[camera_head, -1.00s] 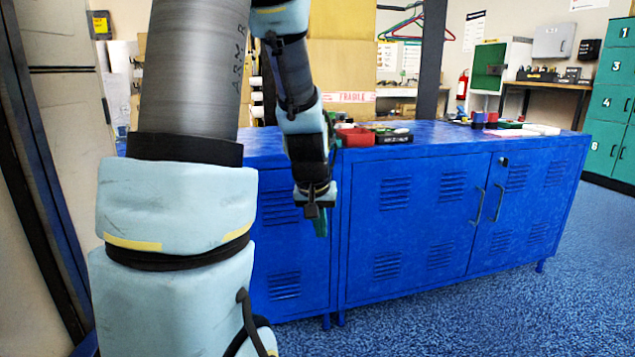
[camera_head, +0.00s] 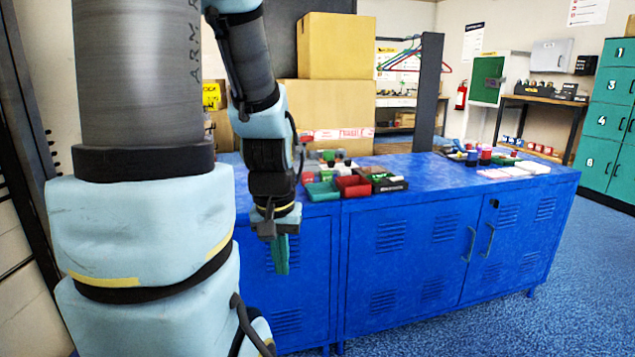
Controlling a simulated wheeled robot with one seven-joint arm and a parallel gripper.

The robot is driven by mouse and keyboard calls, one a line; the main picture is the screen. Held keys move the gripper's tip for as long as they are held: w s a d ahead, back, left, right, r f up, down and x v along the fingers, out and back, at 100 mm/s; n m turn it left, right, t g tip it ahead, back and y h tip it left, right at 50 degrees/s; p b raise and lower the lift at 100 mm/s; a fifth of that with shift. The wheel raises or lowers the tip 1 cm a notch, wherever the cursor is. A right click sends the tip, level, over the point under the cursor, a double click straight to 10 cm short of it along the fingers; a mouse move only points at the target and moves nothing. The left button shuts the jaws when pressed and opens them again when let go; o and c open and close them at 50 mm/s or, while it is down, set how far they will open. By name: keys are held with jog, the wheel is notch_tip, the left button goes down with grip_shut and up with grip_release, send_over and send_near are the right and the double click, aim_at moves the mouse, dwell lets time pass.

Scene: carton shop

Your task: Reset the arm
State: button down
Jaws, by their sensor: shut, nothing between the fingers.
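My arm rises at the left of the head view and bends down to my gripper (camera_head: 280,255). The gripper hangs pointing down in front of the blue cabinet (camera_head: 405,235), below the level of its top. Its green fingers are closed together with nothing between them. The cabinet's front doors with vents and handles are behind it. A gap between gripper and cabinet front is hard to judge.
On the cabinet top stand a red bin (camera_head: 353,186), a teal bin (camera_head: 321,191) and a black box (camera_head: 390,184). Spools (camera_head: 485,155) and flat white packs (camera_head: 515,170) lie farther right. Large cartons (camera_head: 335,45) stand behind. Open blue floor lies at the right.

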notch_tip(320, 180, up, 17)
jog(key=p, duration=1.4)
jog(key=shift+f, duration=0.2)
